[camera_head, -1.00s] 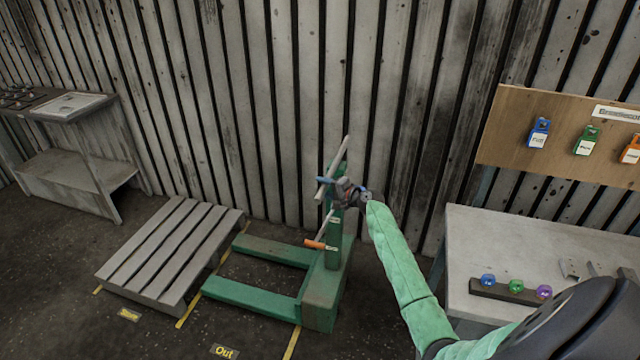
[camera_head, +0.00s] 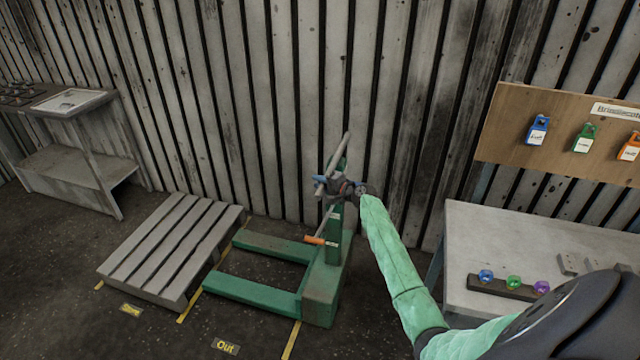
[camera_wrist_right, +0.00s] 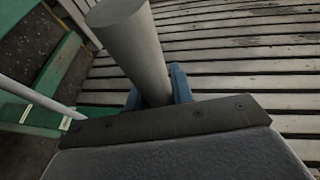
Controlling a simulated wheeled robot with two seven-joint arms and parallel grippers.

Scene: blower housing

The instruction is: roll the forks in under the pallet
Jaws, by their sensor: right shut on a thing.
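The green pallet truck (camera_head: 322,285) stands on the floor with its two forks (camera_head: 255,293) pointing left. The fork tips lie just short of the grey slatted pallet (camera_head: 172,245), apart from its right side. My right gripper (camera_head: 340,187) is shut on the truck's grey handle bar (camera_head: 331,167) at the top of its post. In the right wrist view the grey bar (camera_wrist_right: 128,45) sits between the blue fingers (camera_wrist_right: 158,88). An orange-tipped lever (camera_head: 314,240) sticks out from the post below the gripper. My left gripper is not in view.
Yellow floor lines and an "Out" label (camera_head: 226,346) mark the floor around the truck. A slatted wall (camera_head: 270,100) runs close behind. A grey bench (camera_head: 68,180) stands at left, a workbench (camera_head: 490,235) at right below a board (camera_head: 560,120) with coloured tags.

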